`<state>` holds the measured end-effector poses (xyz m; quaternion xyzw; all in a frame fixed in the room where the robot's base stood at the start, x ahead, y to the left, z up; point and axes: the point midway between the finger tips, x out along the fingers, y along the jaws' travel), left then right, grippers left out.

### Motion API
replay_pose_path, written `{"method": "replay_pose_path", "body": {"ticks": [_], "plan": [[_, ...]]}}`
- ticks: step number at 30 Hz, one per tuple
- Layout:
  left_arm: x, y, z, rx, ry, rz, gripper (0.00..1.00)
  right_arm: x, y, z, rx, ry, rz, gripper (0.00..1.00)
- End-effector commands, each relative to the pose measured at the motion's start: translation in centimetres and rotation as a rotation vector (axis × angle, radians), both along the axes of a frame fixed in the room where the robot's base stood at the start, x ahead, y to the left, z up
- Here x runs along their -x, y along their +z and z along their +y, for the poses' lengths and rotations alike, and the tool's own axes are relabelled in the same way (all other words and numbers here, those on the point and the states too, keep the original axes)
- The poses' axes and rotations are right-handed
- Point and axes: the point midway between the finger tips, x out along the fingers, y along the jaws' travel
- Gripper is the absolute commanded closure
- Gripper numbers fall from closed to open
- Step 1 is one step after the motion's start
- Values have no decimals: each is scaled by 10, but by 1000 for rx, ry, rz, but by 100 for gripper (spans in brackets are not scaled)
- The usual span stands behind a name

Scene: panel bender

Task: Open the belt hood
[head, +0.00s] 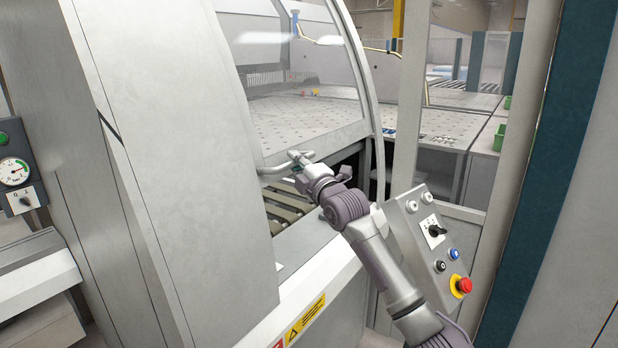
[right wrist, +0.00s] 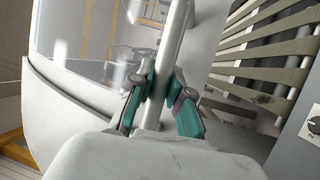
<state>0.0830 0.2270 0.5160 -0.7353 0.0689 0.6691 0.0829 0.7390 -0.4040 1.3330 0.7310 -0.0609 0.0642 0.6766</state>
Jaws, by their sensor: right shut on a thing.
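The belt hood (head: 305,115) is a curved light-grey frame with a clear window. Its lower edge stands above the slatted belt (head: 287,207), with a dark gap showing below it at the right. A grey bar handle (head: 272,170) runs along the hood's lower edge. My right gripper (head: 301,160) is at the right part of this handle. In the right wrist view its teal finger pads (right wrist: 160,100) close around the handle bar (right wrist: 172,50) from both sides. The hood's curved edge (right wrist: 75,92) shows there at the left. My left gripper is in neither view.
A control panel (head: 432,240) with a red emergency stop button (head: 464,285) stands close beside my right forearm. A pressure gauge box (head: 15,172) is at the far left. A light-grey ledge with a yellow warning label (head: 306,318) runs below the belt.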

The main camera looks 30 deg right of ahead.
Motion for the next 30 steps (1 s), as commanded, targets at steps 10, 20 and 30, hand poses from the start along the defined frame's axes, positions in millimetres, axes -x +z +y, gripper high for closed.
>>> {"method": "replay_pose_path", "body": {"ticks": [10,20,30], "plan": [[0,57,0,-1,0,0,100,-30,109,12,-9,3,1,100],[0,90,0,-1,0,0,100,-60,201,25,-9,4,3,100],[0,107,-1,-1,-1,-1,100,-74,262,30,-2,-5,3,100]]}}
